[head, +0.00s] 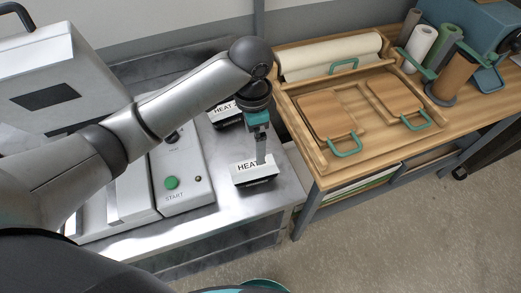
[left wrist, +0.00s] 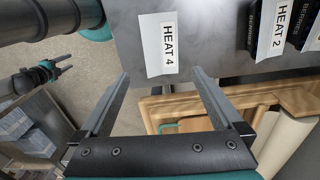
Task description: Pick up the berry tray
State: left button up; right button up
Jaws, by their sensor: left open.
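Black packs lettered BERRIES (left wrist: 254,22) show at the top right of the left wrist view, beside a white HEAT 2 card (left wrist: 275,28), partly cut off by the frame. A white HEAT 4 card (left wrist: 156,46) stands at the steel table's edge, just beyond my left fingertips. In the head view a dark tray (head: 255,182) carries a HEAT card, its number hidden by my gripper. My left gripper (head: 261,158) points down over that card; in the left wrist view (left wrist: 160,73) its fingers are wide apart and empty. My right gripper (left wrist: 64,64) shows small and apparently open.
A second HEAT card (head: 225,110) stands farther back on the steel table (head: 250,204). A machine with a green START button (head: 172,183) is to the left. A wooden bench (head: 315,165) with boards, a paper roll and several upright rolls stands to the right.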

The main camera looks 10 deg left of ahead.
pick_arm(q)
send_over(254, 170)
notch_tip(254, 170, down, 6)
jog(key=shift+s+d+f+b, duration=0.1)
jog(key=shift+b, duration=0.2)
notch_tip(254, 170, down, 4)
jog(key=shift+f, duration=0.15)
notch_tip(254, 170, down, 4)
jog(key=shift+r+b, duration=0.25)
jog(key=shift+b, duration=0.15)
jog(key=shift+f, duration=0.4)
pick_arm(e)
jog(key=shift+s+f, duration=0.8)
jog(key=shift+s, duration=0.15)
pick_arm(q)
jog(key=shift+c, duration=0.6)
jog(key=c, duration=1.1)
pick_arm(e)
jog(key=shift+s, duration=0.1)
